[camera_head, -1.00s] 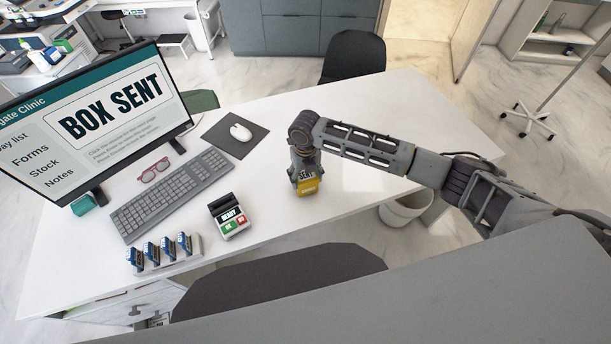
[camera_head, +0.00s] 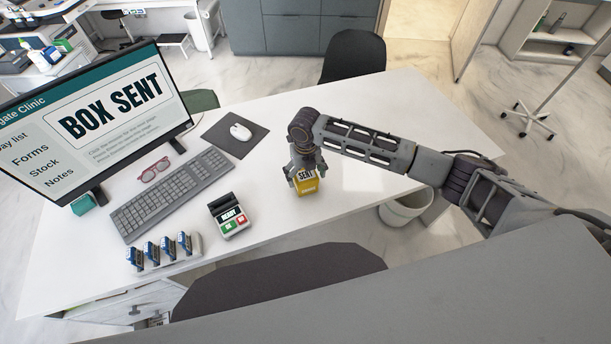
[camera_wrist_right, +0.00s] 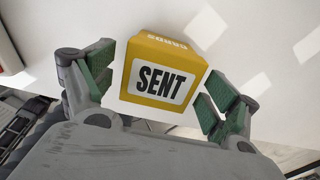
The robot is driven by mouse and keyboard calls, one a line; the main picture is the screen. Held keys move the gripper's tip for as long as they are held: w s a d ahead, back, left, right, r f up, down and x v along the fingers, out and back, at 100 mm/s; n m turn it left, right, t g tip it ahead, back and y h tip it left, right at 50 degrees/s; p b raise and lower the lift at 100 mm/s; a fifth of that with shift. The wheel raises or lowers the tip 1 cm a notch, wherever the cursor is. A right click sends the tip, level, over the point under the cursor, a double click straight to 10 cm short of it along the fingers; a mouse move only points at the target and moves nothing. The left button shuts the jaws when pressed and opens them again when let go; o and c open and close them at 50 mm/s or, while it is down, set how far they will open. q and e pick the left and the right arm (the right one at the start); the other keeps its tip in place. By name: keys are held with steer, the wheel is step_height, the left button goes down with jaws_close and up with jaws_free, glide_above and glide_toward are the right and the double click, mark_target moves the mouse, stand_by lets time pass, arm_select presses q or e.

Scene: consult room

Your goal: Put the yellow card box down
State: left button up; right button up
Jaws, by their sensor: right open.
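The yellow card box (camera_head: 307,187) stands on the white desk (camera_head: 360,215), right of the card terminal. Its label reads "SENT". It also shows in the right wrist view (camera_wrist_right: 164,70), between the two green-padded fingers. My right gripper (camera_head: 306,172) is just above and around the box. In the right wrist view my right gripper (camera_wrist_right: 158,92) is open, with a gap between the box and each finger. The underside of the box is hidden. My left gripper is not in view.
A card terminal (camera_head: 230,216) reading "READY", a keyboard (camera_head: 172,193), red glasses (camera_head: 154,170) and a mouse (camera_head: 241,132) lie to the left. A rack of blue items (camera_head: 165,252) is at front left. The monitor (camera_head: 95,120) reads "BOX SENT". The desk's right side is clear.

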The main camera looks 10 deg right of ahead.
step_height(320, 180, up, 11)
stand_by(0.6)
steer(key=shift+r, duration=0.1)
stand_by(0.5)
